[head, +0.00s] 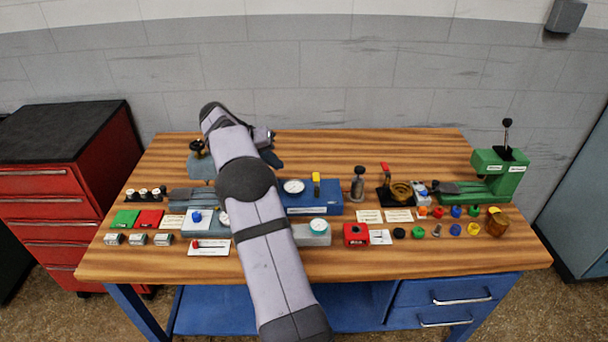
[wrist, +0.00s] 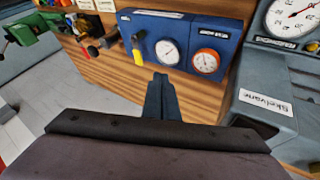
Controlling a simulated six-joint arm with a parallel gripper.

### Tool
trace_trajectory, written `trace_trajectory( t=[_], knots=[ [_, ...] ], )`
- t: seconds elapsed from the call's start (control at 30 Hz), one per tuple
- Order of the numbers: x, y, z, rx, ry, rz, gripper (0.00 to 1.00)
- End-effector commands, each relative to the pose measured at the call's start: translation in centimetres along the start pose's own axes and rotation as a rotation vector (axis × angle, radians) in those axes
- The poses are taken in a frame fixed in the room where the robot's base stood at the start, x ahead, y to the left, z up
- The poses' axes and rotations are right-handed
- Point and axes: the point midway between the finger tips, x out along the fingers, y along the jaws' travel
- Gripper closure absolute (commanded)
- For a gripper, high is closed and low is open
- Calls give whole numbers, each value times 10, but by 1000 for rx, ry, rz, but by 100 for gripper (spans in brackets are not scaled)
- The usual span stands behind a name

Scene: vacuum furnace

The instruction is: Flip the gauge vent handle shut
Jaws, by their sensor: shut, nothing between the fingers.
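The blue gauge box (head: 328,205) stands mid-table, just right of my arm in the head view. It also shows at the top of the wrist view (wrist: 188,28), with a white dial (wrist: 167,52) and an orange-rimmed dial (wrist: 205,62). A lever with a yellow tip (wrist: 137,57) and dark stem sits at the box's left end there; the yellow tip (head: 316,177) points away toward the wall in the head view. I take it for the vent handle; no label confirms it. My gripper (wrist: 160,80) is shut and empty, apart from the lever, behind the box (head: 274,158).
A grey housing (wrist: 265,115) with a large dial stands close on the right in the wrist view. A green press (head: 500,175) is at the table's right end. Small parts and cards fill the front; the wood behind the blue box is mostly clear.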

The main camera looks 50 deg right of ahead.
Motion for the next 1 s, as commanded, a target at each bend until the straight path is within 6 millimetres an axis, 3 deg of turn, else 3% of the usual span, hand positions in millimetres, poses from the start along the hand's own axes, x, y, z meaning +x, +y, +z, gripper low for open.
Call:
trace_trajectory(
  t=[0.47, 0.67, 1.0],
  knots=[
    [9, 0, 0, -1, -1, 0, 100],
    [35, 1, 0, -2, -4, 0, 100],
    [94, 1, 0, -1, -4, 0, 100]
  ],
)
